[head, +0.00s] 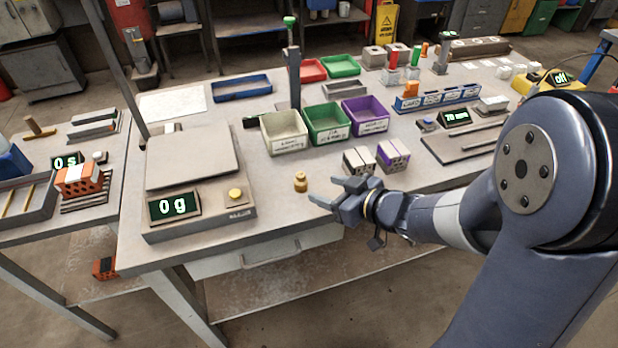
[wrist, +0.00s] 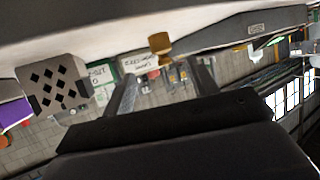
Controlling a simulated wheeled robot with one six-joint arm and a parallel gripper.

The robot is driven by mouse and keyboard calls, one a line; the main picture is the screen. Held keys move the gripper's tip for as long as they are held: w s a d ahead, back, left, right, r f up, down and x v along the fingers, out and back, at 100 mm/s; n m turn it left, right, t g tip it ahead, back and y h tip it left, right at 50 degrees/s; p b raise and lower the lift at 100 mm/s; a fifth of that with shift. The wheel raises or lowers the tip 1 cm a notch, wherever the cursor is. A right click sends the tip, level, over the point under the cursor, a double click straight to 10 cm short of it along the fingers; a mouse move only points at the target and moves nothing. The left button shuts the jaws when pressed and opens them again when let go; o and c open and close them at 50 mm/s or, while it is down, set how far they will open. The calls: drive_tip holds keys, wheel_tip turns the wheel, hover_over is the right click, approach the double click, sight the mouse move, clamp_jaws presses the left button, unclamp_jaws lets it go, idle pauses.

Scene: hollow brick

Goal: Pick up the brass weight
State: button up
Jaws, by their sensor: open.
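The brass weight (head: 300,181) stands upright on the workbench, just right of the scale, near the front edge. In the wrist view the brass weight (wrist: 160,45) shows beyond the fingertips, roughly centred between them. My gripper (head: 326,191) is low over the bench to the right of the weight, fingers pointing left towards it. The fingers are apart with nothing between them, and the gripper is clear of the weight by a small gap. The two fingers also show in the wrist view (wrist: 163,78).
The scale (head: 192,183), reading 0 g, stands left of the weight. Cream (head: 284,131), green (head: 327,122) and purple (head: 366,114) bins stand behind it. A grey hollow brick (head: 359,161) and a purple-marked one (head: 393,156) sit behind my gripper. The bench around the weight is clear.

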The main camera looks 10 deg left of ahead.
sight(304, 183)
drive_tip(key=b+x, duration=0.1)
drive_tip(key=x, duration=0.8)
drive_tip(key=shift+a+f, duration=0.1)
drive_tip(key=shift+a, duration=0.1)
drive_tip(key=shift+c, duration=0.2)
